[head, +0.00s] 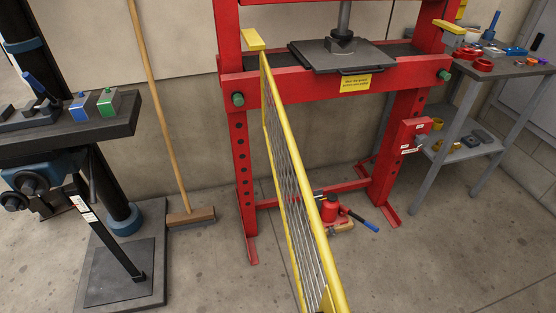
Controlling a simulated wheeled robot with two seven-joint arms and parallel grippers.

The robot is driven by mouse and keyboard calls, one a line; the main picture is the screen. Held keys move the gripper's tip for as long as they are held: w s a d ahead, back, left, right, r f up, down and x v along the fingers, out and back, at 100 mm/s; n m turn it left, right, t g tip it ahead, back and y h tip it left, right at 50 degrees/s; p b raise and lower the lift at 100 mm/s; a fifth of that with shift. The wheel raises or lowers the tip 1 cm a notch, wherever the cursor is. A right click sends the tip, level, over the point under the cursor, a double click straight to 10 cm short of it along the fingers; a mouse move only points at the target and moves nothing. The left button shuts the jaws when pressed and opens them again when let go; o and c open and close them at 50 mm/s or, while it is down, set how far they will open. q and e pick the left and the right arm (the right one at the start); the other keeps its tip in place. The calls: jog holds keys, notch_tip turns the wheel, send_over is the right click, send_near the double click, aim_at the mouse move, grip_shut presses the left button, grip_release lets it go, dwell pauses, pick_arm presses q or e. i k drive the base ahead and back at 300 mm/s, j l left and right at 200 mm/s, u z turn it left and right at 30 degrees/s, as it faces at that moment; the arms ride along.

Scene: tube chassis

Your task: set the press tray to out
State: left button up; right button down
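The press tray (314,54) is a dark flat plate on the bed of the red press, under the ram (344,18). A dark block (342,44) stands on it, below the ram. A dark handle bar (362,71) runs along the tray's front edge, which reaches over the red front beam (300,82). I cannot tell how far the tray is slid out. The yellow mesh guard (290,170) hangs on the press's left side and swings out towards me, leaving the tray's front uncovered. Neither gripper is in view.
A yellow warning label (355,83) is on the beam. A red control box (413,134) is on the right leg. A red jack (330,208) is on the floor. A drill press table (70,138) and broom (190,217) stand left, a grey cart (500,70) right.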

aim_at(367, 57)
jog(key=l+u, duration=0.8)
jog(key=k+l+u, duration=0.1)
jog(key=l+u, duration=0.7)
jog(key=l, duration=0.5)
